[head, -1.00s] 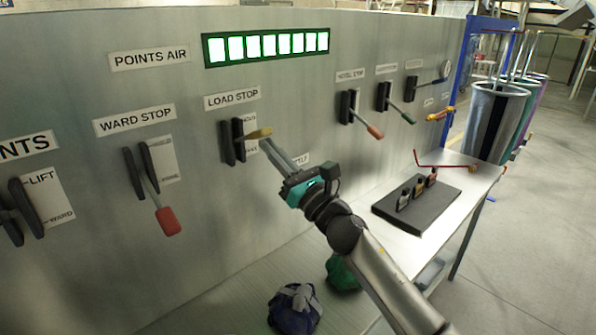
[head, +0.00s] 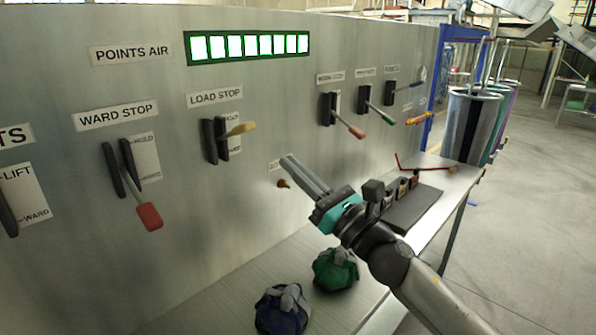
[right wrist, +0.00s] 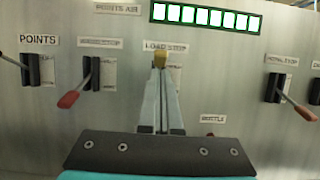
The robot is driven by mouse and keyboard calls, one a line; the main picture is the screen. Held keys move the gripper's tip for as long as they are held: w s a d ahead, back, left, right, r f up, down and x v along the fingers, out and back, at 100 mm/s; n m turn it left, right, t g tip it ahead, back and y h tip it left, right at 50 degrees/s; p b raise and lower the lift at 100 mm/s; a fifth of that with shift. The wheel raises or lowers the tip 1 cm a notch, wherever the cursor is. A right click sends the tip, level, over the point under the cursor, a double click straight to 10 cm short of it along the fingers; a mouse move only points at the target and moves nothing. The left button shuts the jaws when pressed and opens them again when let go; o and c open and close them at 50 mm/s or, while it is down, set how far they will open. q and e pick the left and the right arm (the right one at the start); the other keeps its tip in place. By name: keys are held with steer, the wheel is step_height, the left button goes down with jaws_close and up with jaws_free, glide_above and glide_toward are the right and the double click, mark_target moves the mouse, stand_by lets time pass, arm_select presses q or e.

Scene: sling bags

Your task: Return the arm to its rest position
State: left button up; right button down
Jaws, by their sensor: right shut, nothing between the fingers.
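My right gripper (head: 290,163) is shut and empty in the head view, in front of the grey panel and clear of it. Its arm comes in from the lower right. In the right wrist view the closed fingers (right wrist: 160,75) point at the panel, and their tips overlap the yellow LOAD STOP lever (right wrist: 160,60). In the head view that yellow lever (head: 240,129) stands up and to the left of the fingertips, apart from them. My left gripper is not in view.
The panel carries a red lever (head: 149,216) under WARD STOP and several levers farther right. Blue (head: 282,310) and green (head: 335,270) bags lie on the ledge below. A black tray (head: 412,212) is on the table behind my arm. Bins (head: 468,125) stand beyond.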

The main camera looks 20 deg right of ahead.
steer(key=shift+s+d+r, duration=0.1)
steer(key=shift+s, duration=0.3)
